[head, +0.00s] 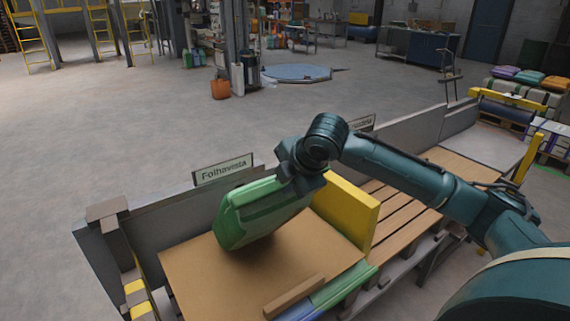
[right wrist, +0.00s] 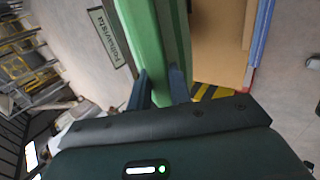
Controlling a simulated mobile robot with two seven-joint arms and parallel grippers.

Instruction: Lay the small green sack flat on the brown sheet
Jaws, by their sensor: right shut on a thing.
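The small green sack (head: 262,212) is held by my right gripper (head: 296,178), which is shut on its upper right edge. The sack is tilted on edge over the brown sheet (head: 195,275), with a dark shadow beneath it. I cannot tell whether its lower edge touches the sheet. In the right wrist view the green sack (right wrist: 160,35) runs up from between the two fingers of the gripper (right wrist: 159,88). The brown sheet (right wrist: 217,40) shows beside it there. My left gripper is not in view.
A yellow block-like piece (head: 348,210) stands at the sheet's right side. Green (head: 342,286) and blue (head: 298,312) strips and a brown bar (head: 293,296) lie along the front edge. A grey wall with a Folhavista sign (head: 222,170) stands behind. The sheet's left part is clear.

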